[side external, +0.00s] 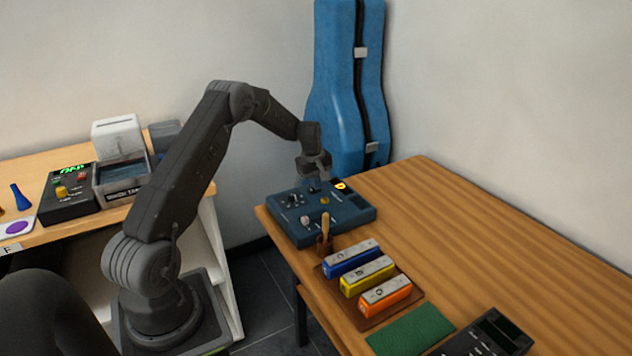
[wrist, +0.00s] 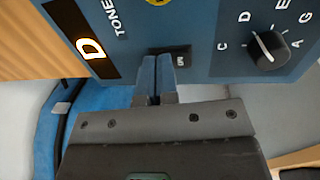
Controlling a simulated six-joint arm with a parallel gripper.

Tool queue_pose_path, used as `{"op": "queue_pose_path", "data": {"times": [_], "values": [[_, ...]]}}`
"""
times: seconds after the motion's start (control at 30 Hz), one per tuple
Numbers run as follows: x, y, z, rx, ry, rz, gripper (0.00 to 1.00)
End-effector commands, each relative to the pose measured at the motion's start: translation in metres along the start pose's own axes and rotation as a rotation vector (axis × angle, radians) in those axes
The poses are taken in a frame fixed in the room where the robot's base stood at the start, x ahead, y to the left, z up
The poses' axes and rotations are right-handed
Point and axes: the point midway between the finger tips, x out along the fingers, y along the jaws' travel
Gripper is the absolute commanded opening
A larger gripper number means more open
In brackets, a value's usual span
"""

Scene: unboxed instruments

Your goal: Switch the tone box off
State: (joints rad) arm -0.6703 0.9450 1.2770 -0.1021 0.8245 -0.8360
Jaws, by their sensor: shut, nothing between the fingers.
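The tone box (side external: 348,213) is a dark blue box at the far left corner of the wooden table. Its display (side external: 341,186) glows, and in the wrist view the display (wrist: 90,48) reads an orange "D" beside the word "TONE". A black rocker switch (wrist: 183,57) sits near the box's edge, partly hidden behind my fingertips. A black knob (wrist: 268,48) stands to the right among note letters. My gripper (side external: 316,181) is shut and empty, pointing down over the back part of the box. In the wrist view its fingertips (wrist: 157,62) are at the switch; I cannot tell whether they touch it.
A small brown cup (side external: 324,249) with a wooden stick stands by the box's front. A brown tray (side external: 379,316) holds blue, yellow and orange instruments. A green cloth (side external: 410,329) lies nearer. A blue instrument case (side external: 335,70) stands behind. The table's right side is clear.

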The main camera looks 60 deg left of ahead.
Motion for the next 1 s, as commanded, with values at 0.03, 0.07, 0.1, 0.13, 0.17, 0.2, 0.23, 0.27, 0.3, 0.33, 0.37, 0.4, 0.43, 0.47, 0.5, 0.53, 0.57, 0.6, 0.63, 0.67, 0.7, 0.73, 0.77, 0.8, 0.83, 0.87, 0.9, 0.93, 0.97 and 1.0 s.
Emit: {"op": "queue_pose_path", "data": {"times": [0.03,0.07,0.1,0.13,0.17,0.2,0.23,0.27,0.3,0.33,0.37,0.4,0.43,0.47,0.5,0.53,0.57,0.6,0.63,0.67,0.7,0.73,0.77,0.8,0.83,0.87,0.9,0.93,0.97,1.0], "values": [[0.007,0.001,0.001,0.002,-0.002,-0.002,0.00],[0.005,0.001,0.000,0.001,-0.001,-0.001,0.00],[0.005,0.001,0.000,0.001,-0.001,-0.001,0.00],[0.006,0.000,0.001,0.001,-0.001,-0.002,0.00],[0.006,0.000,0.001,0.001,-0.001,-0.002,0.00],[0.006,0.000,0.001,0.001,-0.002,-0.003,0.00],[0.007,0.000,0.001,0.001,-0.002,-0.003,0.00],[0.007,-0.001,0.001,0.001,-0.002,-0.003,0.00],[0.007,-0.001,0.001,0.001,-0.002,-0.004,0.00],[0.007,-0.002,0.001,0.001,-0.002,-0.005,0.00],[0.008,-0.003,0.001,0.001,-0.003,-0.005,0.00],[0.007,-0.004,0.001,0.001,-0.003,-0.006,0.00],[0.007,-0.005,0.001,0.000,-0.003,-0.006,0.00],[0.007,-0.007,0.001,0.000,-0.003,-0.006,0.00],[0.006,-0.009,0.001,0.000,-0.004,-0.008,0.00],[0.006,-0.010,0.001,0.000,-0.004,-0.009,0.00],[0.005,-0.012,0.001,0.000,-0.005,-0.010,0.00],[0.005,-0.014,0.001,0.001,-0.005,-0.010,0.00],[0.004,-0.015,0.001,0.001,-0.005,-0.011,0.00],[0.004,-0.016,0.001,0.002,-0.006,-0.011,0.00],[0.004,-0.018,0.001,0.002,-0.006,-0.012,0.00],[0.004,-0.018,0.001,0.002,-0.006,-0.012,0.00],[0.004,-0.018,0.001,0.002,-0.006,-0.012,0.00],[0.003,-0.018,0.001,0.002,-0.006,-0.011,0.00],[0.003,-0.018,0.001,0.002,-0.006,-0.011,0.00],[0.003,-0.018,0.001,0.002,-0.006,-0.011,0.00],[0.003,-0.018,0.001,0.002,-0.006,-0.011,0.00],[0.003,-0.018,0.001,0.002,-0.006,-0.011,0.00],[0.003,-0.018,0.001,0.002,-0.006,-0.011,0.00],[0.003,-0.018,0.001,0.002,-0.006,-0.011,0.00]]}}
